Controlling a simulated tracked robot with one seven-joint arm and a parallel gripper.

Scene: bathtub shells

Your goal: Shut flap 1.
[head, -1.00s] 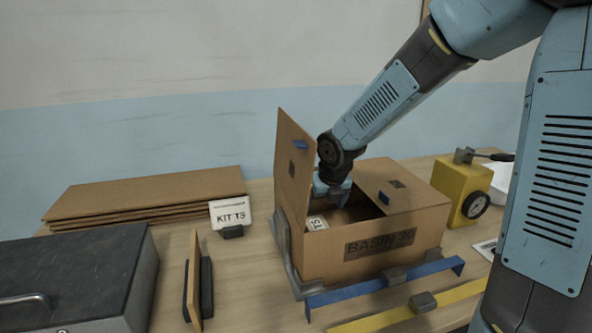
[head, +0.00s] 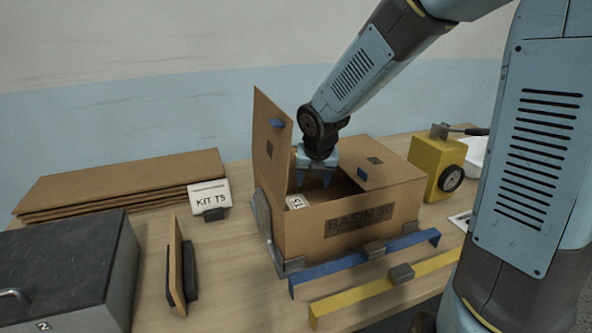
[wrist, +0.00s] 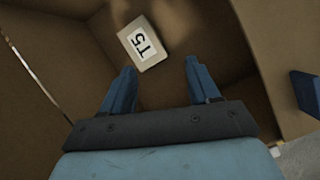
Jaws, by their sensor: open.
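A cardboard box (head: 300,240) printed "BASIN 30" stands on the bench. Its left flap (head: 268,150), with a blue tab, stands upright. Its right flap (head: 385,168), also with a blue tab, lies nearly flat over the right part of the opening. I cannot read a number on either flap, so I cannot tell which is flap 1. A pale block labelled T5 (head: 296,202) lies inside the box; it also shows in the wrist view (wrist: 143,43). My gripper (head: 315,182) is open and empty over the opening, beside the upright flap; its fingers show apart in the wrist view (wrist: 162,80).
A grey bracket (head: 262,220) holds the box's left side. Blue (head: 340,272) and yellow (head: 350,300) bars lie in front. A yellow clamp block (head: 432,165) stands right, flat cardboard (head: 120,185) and a "KIT T5" card (head: 209,195) left, a dark case (head: 75,265) front left.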

